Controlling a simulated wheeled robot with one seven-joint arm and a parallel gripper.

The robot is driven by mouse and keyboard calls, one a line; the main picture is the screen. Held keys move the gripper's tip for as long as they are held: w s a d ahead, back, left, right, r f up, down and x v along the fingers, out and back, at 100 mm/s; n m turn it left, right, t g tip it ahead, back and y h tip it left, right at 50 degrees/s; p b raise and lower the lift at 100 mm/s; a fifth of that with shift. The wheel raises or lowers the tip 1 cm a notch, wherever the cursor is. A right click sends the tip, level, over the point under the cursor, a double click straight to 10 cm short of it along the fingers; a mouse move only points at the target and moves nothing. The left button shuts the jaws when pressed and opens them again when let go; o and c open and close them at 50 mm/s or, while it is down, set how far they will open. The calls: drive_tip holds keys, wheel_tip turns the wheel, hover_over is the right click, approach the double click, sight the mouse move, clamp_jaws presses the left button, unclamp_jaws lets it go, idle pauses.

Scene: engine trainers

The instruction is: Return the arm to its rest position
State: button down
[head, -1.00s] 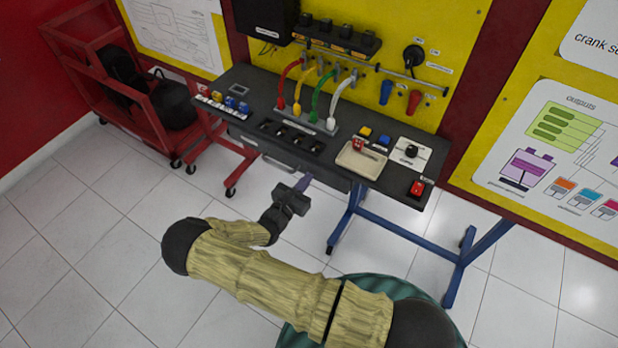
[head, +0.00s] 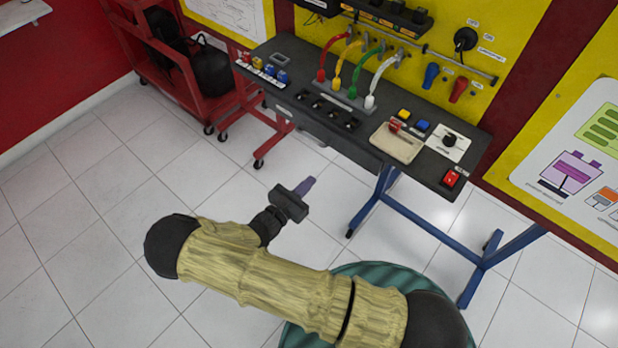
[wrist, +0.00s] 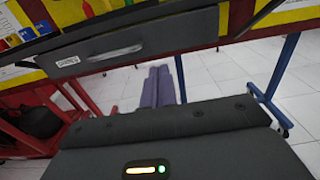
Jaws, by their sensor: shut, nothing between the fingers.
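My gripper (head: 306,186) is shut and empty, with its purple fingers together. In the head view it hangs over the bare floor in front of the workbench, apart from it. In the wrist view the two purple fingers (wrist: 158,86) lie side by side and point towards the space below the bench drawer (wrist: 135,42). My arm is bent, with its elbow at the lower left of the head view.
The black workbench (head: 335,135) carries coloured cables, switches, a beige tray (head: 398,150) and a red switch (head: 452,178). Its blue legs (head: 372,205) stand on the right. A red cart (head: 180,62) stands at the back left. The tiled floor (head: 90,230) at left is clear.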

drive_tip(key=s+d+r+m+g, duration=0.3)
drive_tip(key=d+m+g, duration=0.4)
drive_tip(key=s+d+r+m+g, duration=0.3)
drive_tip(key=d+m+g, duration=0.3)
drive_tip(key=m+g, duration=0.1)
drive_tip(key=s+d+r+m+t+y, duration=0.1)
drive_tip(key=s+d+r+m+y, duration=0.1)
drive_tip(key=r+m+y, duration=0.3)
drive_tip(key=s+d+r+m+t+y, duration=0.1)
drive_tip(key=s+d+r+m+y, duration=0.2)
drive_tip(key=r+m, duration=0.6)
wheel_tip(320, 180, up, 2)
drive_tip(key=d+y, duration=0.1)
drive_tip(key=y, duration=0.1)
drive_tip(key=shift+s+r+m+y, duration=0.2)
drive_tip(key=shift+m+y, duration=0.1)
drive_tip(key=shift+m, duration=0.1)
